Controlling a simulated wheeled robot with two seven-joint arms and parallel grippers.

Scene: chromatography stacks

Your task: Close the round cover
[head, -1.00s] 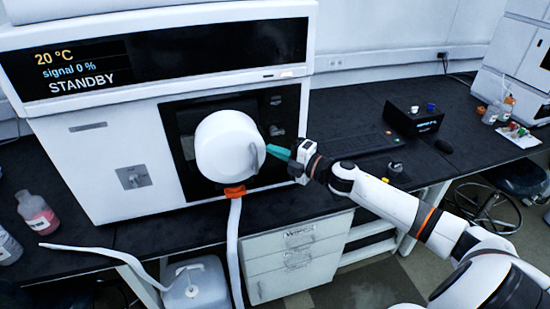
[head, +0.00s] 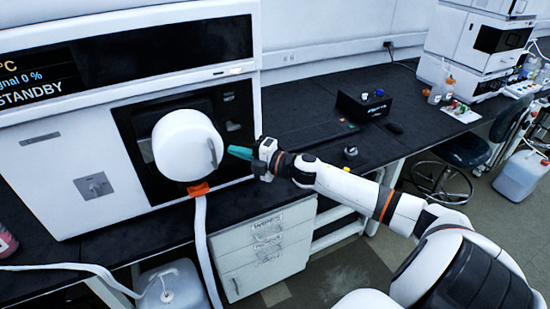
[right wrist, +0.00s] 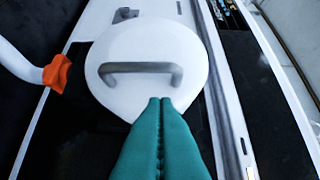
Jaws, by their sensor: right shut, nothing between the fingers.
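The round white cover (head: 187,144) is on the dark front panel of the large white instrument, and its grey handle (head: 212,151) is on its right part in the head view. In the right wrist view the cover (right wrist: 148,48) fills the upper middle, with the handle (right wrist: 141,73) across it. My right gripper (head: 232,151) has teal fingers that are shut and empty, just right of the handle. In the wrist view the fingertips (right wrist: 160,100) lie over the cover's lower edge, below the handle. Whether they touch the cover is unclear. My left gripper is not in view.
An orange fitting (head: 198,189) with a white hose (head: 202,240) hangs below the cover. A black box (head: 363,104) and a keyboard (head: 318,133) sit on the dark bench to the right. A white jug (head: 172,290) stands below the bench.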

